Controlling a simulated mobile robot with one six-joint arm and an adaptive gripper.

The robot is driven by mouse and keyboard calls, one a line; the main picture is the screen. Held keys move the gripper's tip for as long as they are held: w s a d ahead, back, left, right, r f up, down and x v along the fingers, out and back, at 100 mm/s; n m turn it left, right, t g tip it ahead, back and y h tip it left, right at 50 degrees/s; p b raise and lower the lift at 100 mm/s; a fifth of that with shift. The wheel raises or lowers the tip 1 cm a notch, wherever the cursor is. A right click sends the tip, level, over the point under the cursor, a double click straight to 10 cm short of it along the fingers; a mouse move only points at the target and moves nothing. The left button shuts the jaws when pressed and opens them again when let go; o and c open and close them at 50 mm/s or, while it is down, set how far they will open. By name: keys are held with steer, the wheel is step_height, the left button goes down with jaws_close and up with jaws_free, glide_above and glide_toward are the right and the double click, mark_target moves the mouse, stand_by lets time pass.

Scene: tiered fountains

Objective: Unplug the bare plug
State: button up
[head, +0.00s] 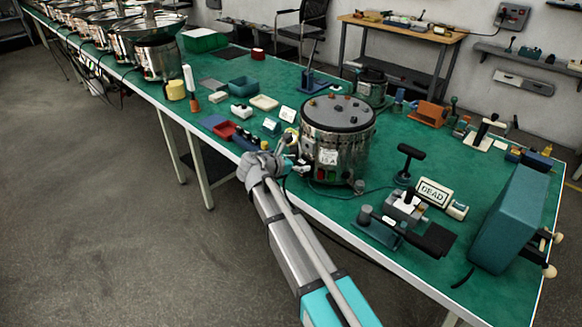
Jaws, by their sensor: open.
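My gripper (288,163) is at the near edge of the green table, just left of the lower side of a metal drum-shaped fountain base (333,150). It is open. The base has a dark top with several small knobs, a white label, and red and green parts low on its front. A small pale piece (302,167) shows between my gripper and the base. I cannot tell whether it is a plug or whether the fingers touch it. A dark cable (335,192) runs along the table at the foot of the base. The bare plug cannot be made out for certain.
A vise (405,208), a sign reading DEAD (433,193) and a large teal box (510,220) stand to the right. Small trays, including a red one (222,131), and cards lie to the left. Tiered fountains (150,45) line the far left. The floor in front is clear.

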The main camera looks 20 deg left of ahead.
steer(key=shift+w+d+f, duration=0.25)
steer(key=shift+w, duration=0.25)
jaws_close()
stand_by(0.5)
steer(key=shift+s+a, duration=0.4)
steer(key=shift+s, duration=0.45)
stand_by(1.4)
steer(key=shift+s+a, duration=0.35)
steer(key=shift+s, duration=0.25)
steer(key=shift+s+a, duration=0.25)
steer(key=shift+s, duration=0.25)
